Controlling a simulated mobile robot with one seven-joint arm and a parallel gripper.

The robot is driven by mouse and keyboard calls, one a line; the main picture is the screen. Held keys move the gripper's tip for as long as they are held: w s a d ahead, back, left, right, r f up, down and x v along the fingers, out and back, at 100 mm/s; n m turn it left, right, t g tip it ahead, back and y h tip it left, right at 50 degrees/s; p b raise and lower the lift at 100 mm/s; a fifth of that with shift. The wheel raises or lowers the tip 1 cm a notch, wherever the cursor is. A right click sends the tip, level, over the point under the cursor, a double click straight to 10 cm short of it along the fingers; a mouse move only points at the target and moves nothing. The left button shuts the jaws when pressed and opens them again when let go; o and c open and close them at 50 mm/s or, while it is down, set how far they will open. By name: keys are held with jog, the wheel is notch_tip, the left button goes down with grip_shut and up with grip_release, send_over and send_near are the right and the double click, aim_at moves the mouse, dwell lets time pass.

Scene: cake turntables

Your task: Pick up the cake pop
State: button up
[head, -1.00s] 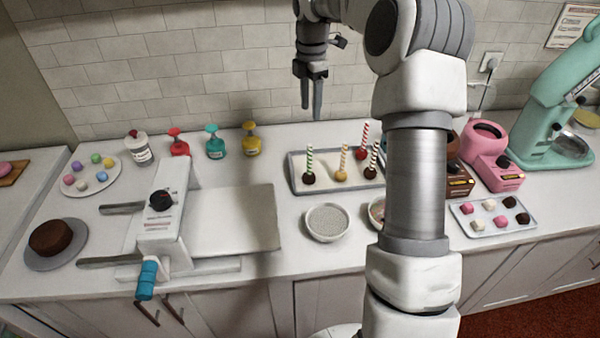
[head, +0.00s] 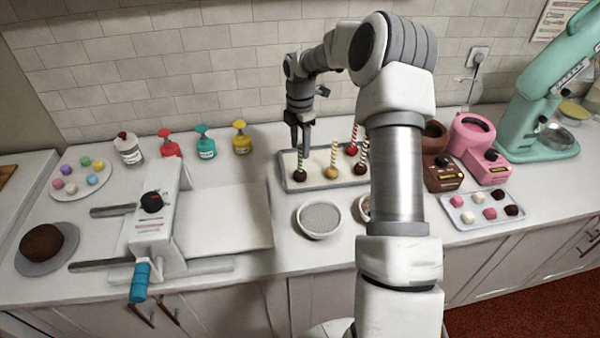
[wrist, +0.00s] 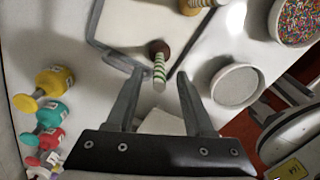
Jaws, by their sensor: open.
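Several cake pops with striped sticks stand on a grey-rimmed tray (head: 327,185) in the head view. The leftmost is a dark brown cake pop (head: 300,174) with a green-and-white striped stick, standing stick up. My gripper (head: 300,140) is open above it, with its fingers at the height of the stick's upper part. In the wrist view the same dark cake pop (wrist: 159,48) shows with its stick pointing towards my gripper (wrist: 156,78). The stick's end lies between the two spread fingertips, apart from both. A tan cake pop (head: 332,172) stands to its right.
A bowl of pale grains (head: 318,218) stands in front of the tray, and a bowl of colourful sprinkles (wrist: 298,18) shows in the wrist view. Red, teal and yellow bottles (head: 241,137) stand at the back left. A slicer-like machine (head: 155,225) is at left.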

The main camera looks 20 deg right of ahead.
send_over(300, 171)
jog(key=f, duration=0.4)
jog(key=shift+w+d+f+p, duration=0.1)
jog(key=shift+w+f+p, duration=0.15)
jog(key=shift+w+p, duration=0.05)
jog(key=shift+c, duration=0.3)
grip_shut()
dwell(0.8)
